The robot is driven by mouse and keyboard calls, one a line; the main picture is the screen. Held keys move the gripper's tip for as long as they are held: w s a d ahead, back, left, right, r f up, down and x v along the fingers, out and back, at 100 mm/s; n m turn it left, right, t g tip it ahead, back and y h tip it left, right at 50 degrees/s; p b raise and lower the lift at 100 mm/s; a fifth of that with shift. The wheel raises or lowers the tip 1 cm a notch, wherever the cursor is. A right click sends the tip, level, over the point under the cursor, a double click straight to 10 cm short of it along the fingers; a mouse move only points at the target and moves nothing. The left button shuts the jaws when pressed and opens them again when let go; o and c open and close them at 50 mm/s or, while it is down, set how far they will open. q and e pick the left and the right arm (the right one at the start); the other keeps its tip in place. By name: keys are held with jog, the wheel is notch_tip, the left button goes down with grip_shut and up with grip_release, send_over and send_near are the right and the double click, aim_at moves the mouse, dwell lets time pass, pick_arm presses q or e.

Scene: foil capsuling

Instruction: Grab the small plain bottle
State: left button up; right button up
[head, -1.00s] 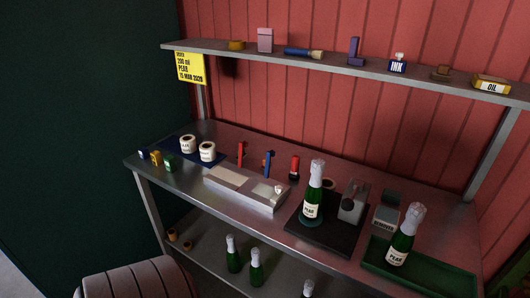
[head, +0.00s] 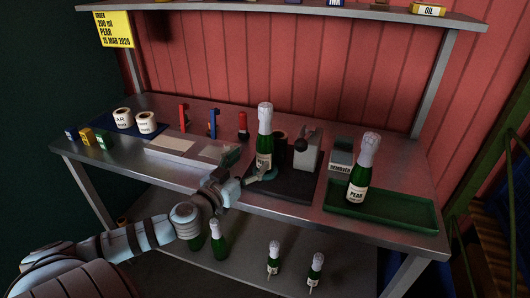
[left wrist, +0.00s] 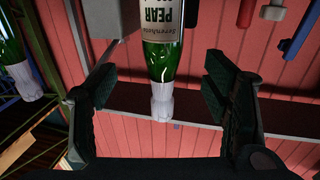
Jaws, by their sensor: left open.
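A green bottle with a white foil top and a PEAR label (head: 265,128) stands upright on the black stand. My left gripper (head: 248,168) is open at its lower front, fingers towards the bottle. In the left wrist view the same bottle (left wrist: 161,60) appears upside down between the spread fingers of my left gripper (left wrist: 159,78), with no visible grip on it. Small green bottles with pale tops and no readable label stand on the lower shelf, one at left (head: 219,243) and two further right (head: 273,260) (head: 315,270). Another is partly behind my left arm. My right gripper is not in view.
A second labelled bottle (head: 358,172) stands in the green tray (head: 410,212) at right. A remover box (head: 341,165) and a grey device (head: 306,150) stand by the black stand (head: 290,190). Label rolls (head: 122,118) sit at left. The front right bench edge is clear.

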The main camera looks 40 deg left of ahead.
aim_at(261, 151)
pick_arm(q)
jog(key=w, duration=0.2)
jog(key=w+p, duration=0.1)
jog(key=w, duration=0.2)
jog(key=shift+w+a+f, duration=0.25)
jog(key=shift+w+a, duration=0.1)
jog(key=shift+w, duration=0.05)
jog(key=w+p, duration=0.2)
jog(key=shift+w+a+f+p, duration=0.15)
jog(key=shift+w+a+p, duration=0.2)
jog(key=shift+w+p, duration=0.05)
jog(key=shift+w+f, duration=0.15)
jog(key=shift+w, duration=0.2)
jog(key=shift+w+f, duration=0.1)
jog(key=shift+f, duration=0.1)
jog(key=c, duration=0.5)
grip_shut()
